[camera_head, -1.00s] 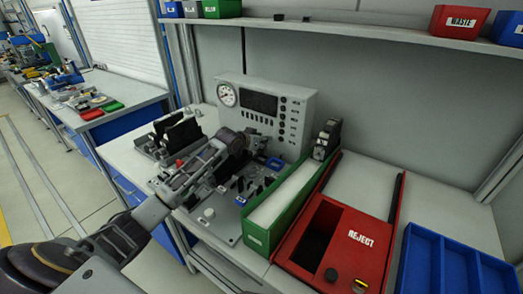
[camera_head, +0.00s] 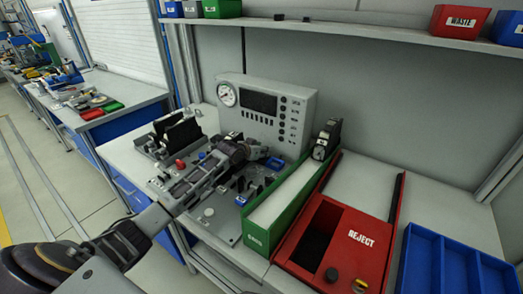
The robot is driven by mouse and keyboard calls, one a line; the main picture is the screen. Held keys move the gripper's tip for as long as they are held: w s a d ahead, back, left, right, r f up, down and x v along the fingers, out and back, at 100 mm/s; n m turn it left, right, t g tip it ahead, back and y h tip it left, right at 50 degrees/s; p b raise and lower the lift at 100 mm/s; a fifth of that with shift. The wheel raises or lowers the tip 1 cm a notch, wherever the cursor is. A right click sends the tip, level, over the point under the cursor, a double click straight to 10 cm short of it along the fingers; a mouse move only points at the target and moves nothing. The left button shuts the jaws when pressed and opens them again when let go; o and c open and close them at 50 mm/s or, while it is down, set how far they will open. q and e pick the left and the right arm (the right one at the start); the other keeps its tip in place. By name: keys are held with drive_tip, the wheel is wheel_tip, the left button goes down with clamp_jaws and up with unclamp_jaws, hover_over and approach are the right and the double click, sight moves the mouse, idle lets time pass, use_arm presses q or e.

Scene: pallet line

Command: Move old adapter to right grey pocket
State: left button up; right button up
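My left gripper (camera_head: 262,153) reaches in from the lower left over the grey fixture plate (camera_head: 222,227), in front of the grey gauge panel. Its fingers are small and partly hidden by the wrist, so I cannot tell whether they are open or shut. A small blue part (camera_head: 275,163) shows just below and right of the fingers; I cannot tell if they touch it. Black parts stand on the plate below the gripper. A grey holder (camera_head: 146,146) with upright black pieces stands at the plate's back left. I cannot tell which part is the old adapter or which pocket is the right grey one.
A green bin (camera_head: 256,238) and a red reject box (camera_head: 318,215) stand right of the plate. A blue divided tray (camera_head: 415,262) is at far right. The gauge panel (camera_head: 290,98) blocks the back. A shelf with bins hangs above.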

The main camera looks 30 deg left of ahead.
use_arm(q)
drive_tip(key=shift+r, duration=0.15)
drive_tip(key=v, duration=1.2)
idle(0.8)
drive_tip(key=shift+s, duration=0.1)
idle(0.8)
